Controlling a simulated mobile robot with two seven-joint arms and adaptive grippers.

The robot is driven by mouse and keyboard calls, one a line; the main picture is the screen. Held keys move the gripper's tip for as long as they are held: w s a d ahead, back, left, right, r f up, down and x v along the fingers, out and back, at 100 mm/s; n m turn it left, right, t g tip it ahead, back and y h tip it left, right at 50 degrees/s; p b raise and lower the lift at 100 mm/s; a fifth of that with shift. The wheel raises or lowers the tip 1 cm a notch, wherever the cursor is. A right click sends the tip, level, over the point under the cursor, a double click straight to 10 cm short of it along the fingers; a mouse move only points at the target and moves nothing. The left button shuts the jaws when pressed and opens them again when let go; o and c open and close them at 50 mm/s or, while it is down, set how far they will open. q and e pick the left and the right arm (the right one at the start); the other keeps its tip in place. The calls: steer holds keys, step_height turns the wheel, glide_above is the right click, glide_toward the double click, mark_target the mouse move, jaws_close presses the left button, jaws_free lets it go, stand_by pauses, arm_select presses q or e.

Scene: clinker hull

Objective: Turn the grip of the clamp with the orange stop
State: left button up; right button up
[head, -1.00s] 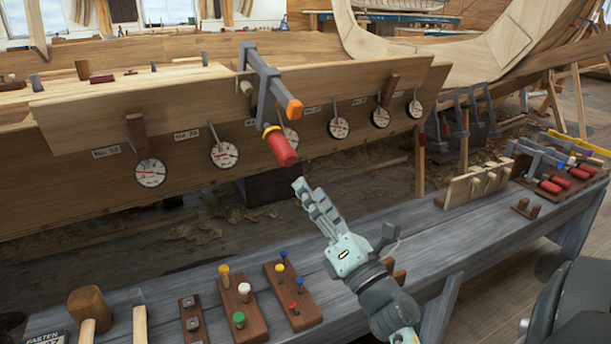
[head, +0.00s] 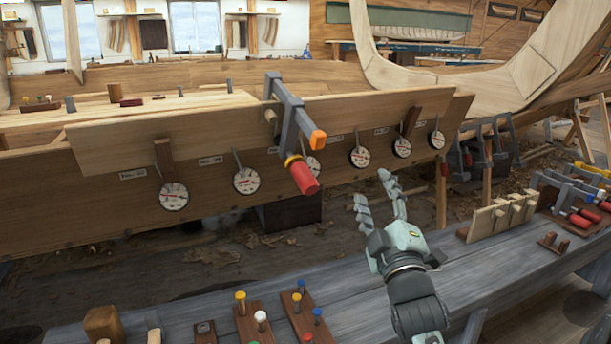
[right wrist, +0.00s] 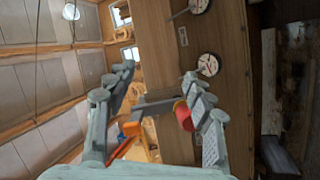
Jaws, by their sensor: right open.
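The clamp (head: 287,115) is a grey bar clamp fixed over the top plank of the hull, with an orange stop (head: 318,140) at its bar end and a red grip (head: 302,177) hanging below, with a yellow band above it. My right gripper (head: 376,195) is open and empty, to the right of and a little below the red grip, apart from it. In the right wrist view the red grip (right wrist: 183,115) shows close to the right-hand finger, between the open fingers (right wrist: 160,82), with the orange stop (right wrist: 131,129) left of it. My left gripper is not in view.
Round dials (head: 246,181) hang along the hull plank (head: 100,215). A grey bench (head: 345,290) runs below, with a peg board (head: 310,320), a mallet (head: 103,322), a wooden rack (head: 500,215) and more red-handled clamps (head: 580,218) at right. Space between gripper and grip looks clear.

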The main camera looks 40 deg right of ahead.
mark_target(312, 188)
steer(key=w+a+m+y, duration=0.1)
steer(key=a+m+y, duration=0.1)
steer(key=w+a+m+y, duration=0.1)
steer(key=a+m+y, duration=0.2)
steer(key=w+a+m+y, duration=0.1)
steer(key=a+m+y, duration=0.1)
steer(key=a+y, duration=0.1)
steer(key=shift+w+a+f+g, duration=0.1)
steer(key=shift+w+a+g, duration=0.1)
steer(key=shift+w+g, duration=0.1)
steer(key=w, duration=0.6)
steer(key=shift+d, duration=0.4)
steer(key=shift+w+d, duration=0.1)
steer(key=shift+w, duration=0.5)
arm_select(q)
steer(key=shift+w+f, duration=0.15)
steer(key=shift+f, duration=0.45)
arm_select(e)
steer(key=shift+f, duration=0.1)
steer(key=shift+c, duration=0.9)
arm_select(q)
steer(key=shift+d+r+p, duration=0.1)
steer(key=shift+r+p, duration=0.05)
steer(key=shift+p, duration=0.15)
arm_select(e)
steer(key=shift+m, duration=0.3)
steer(key=c, duration=1)
